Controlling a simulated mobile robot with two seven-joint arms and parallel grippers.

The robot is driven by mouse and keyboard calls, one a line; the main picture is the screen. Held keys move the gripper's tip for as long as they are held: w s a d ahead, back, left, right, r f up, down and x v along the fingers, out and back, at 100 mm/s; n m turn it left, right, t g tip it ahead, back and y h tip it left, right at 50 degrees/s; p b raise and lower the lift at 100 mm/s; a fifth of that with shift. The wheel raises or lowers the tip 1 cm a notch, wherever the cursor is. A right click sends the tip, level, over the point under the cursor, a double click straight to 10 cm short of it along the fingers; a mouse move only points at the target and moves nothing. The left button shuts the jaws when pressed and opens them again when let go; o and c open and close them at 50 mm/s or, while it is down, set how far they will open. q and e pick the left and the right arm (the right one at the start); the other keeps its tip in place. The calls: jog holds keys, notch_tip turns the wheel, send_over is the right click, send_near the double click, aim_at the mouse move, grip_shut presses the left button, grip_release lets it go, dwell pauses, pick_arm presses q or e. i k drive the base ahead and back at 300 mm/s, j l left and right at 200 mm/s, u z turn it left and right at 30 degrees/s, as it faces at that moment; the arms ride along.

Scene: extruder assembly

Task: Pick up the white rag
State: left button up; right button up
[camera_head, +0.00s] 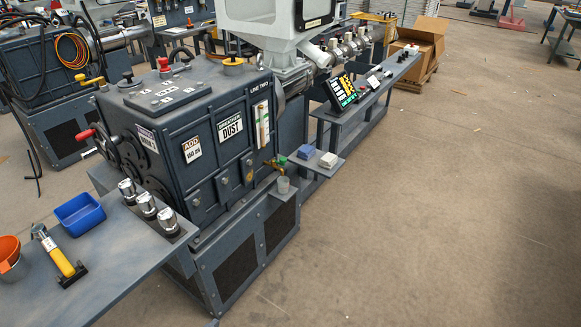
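A small white folded block, which looks like the white rag (328,160), lies on a small grey side shelf (322,172) at the right side of the machine. A similar blue folded piece (306,151) lies just to its left on the same shelf. Neither of my grippers shows clearly in the head view. Nothing is seen touching the rag.
A dark extruder gearbox (205,130) fills the middle left. A grey table (110,265) at the front left holds a blue tray (80,214), an orange cup (9,250), a yellow-handled tool (60,258) and several metal fittings. The floor (450,220) to the right is clear.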

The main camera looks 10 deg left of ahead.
aim_at(328, 161)
jog(key=i+l+u, duration=0.15)
jog(key=u, duration=0.8)
jog(key=i+l+u, duration=0.1)
jog(key=l+u, duration=0.6)
jog(key=i+l+u, duration=0.1)
jog(key=l+u, duration=0.2)
jog(key=l, duration=1.65)
jog(key=i+l, duration=0.45)
